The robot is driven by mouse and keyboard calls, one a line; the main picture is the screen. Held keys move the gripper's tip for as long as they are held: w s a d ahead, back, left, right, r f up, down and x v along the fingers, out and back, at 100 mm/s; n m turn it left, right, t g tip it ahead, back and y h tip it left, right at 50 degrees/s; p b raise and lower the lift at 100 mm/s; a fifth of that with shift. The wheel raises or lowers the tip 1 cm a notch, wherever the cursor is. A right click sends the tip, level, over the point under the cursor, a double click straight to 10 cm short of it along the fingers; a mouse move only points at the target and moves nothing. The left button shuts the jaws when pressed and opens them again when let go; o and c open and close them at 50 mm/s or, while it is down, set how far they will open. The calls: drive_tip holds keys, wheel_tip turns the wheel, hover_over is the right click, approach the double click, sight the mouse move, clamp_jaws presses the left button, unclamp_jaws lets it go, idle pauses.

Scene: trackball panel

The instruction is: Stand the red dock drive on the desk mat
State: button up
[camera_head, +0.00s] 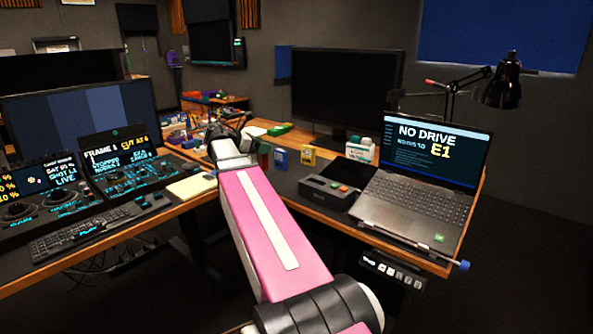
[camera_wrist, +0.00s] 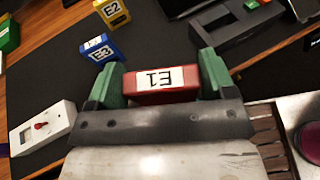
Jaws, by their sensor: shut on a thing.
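My gripper (camera_wrist: 160,84) has green fingers and is shut on the red dock drive (camera_wrist: 160,86), whose white label reads E1 upside down in the wrist view. In the head view only a dark red sliver of the drive (camera_head: 264,155) shows beside my gripper; my arm hides much there. The dark desk mat (camera_wrist: 165,38) lies beyond the drive. I cannot tell whether the drive touches the mat. A blue drive marked E3 (camera_wrist: 101,49) and a yellow drive marked E2 (camera_wrist: 112,12) stand to the far left of it in the wrist view.
A dark dock with red and green buttons (camera_head: 331,192) sits right of my arm, beside a laptop (camera_head: 422,190) showing "NO DRIVE E1". A white box with a red switch (camera_wrist: 42,127) is near my gripper's left side.

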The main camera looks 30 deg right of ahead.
drive_tip(key=shift+w+d+f, duration=0.65)
drive_tip(key=shift+d+f, duration=0.85)
drive_tip(key=shift+f, duration=0.2)
drive_tip(key=shift+w+d+f, duration=0.65)
drive_tip(key=shift+d+f, duration=0.9)
drive_tip(key=shift+f, duration=0.1)
drive_tip(key=shift+w+d+f, duration=0.65)
drive_tip(key=shift+d+f, duration=0.85)
drive_tip(key=shift+f, duration=0.2)
drive_tip(key=shift+f, duration=0.1)
drive_tip(key=o, duration=1)
drive_tip(key=shift+o, duration=0.2)
